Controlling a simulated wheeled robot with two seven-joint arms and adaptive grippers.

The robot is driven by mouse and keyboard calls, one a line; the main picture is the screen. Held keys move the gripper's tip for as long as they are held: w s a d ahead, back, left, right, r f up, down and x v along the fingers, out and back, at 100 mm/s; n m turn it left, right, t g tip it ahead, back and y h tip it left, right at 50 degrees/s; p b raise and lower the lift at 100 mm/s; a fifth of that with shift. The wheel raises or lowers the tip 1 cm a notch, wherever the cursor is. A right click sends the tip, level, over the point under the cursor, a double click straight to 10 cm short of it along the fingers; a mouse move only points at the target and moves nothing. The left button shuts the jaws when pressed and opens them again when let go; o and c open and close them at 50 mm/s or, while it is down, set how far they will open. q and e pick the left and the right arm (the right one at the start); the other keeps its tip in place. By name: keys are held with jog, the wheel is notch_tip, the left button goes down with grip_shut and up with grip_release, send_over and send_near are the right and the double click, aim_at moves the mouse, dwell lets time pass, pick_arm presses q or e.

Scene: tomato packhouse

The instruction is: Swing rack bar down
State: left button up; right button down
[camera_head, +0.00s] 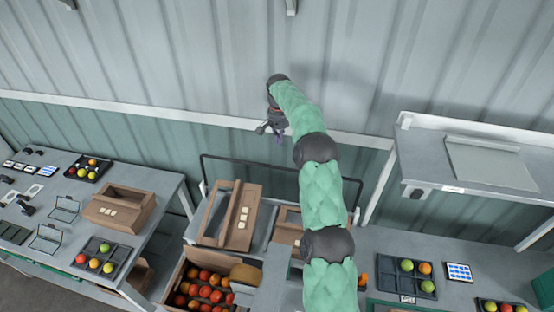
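The rack bar (255,161) is a thin dark bar that stands raised across the back of the rack, with its ends bent down at both sides. My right arm, in a green sleeve, reaches up from the bottom and crosses in front of the bar's right part. My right gripper (270,130) is in front of the wall, above the bar in the picture and apart from it. Its fingers look spread, with nothing between them. The rack holds brown boxes (243,222) and a crate of tomatoes (172,282). My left gripper is not in view.
A left table (160,183) bears trays of tomatoes, a brown box and small devices. A right bench (388,243) holds a divided tray (387,281) and a blue-and-white pad (459,272). A grey shelf (430,160) juts out at upper right. The wall before the gripper is bare.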

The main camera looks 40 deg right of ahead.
notch_tip(320, 180, down, 8)
jog(key=s+a+p, duration=0.2)
jog(key=shift+a+p, duration=0.25)
jog(key=shift+p, duration=0.15)
dwell(0.6)
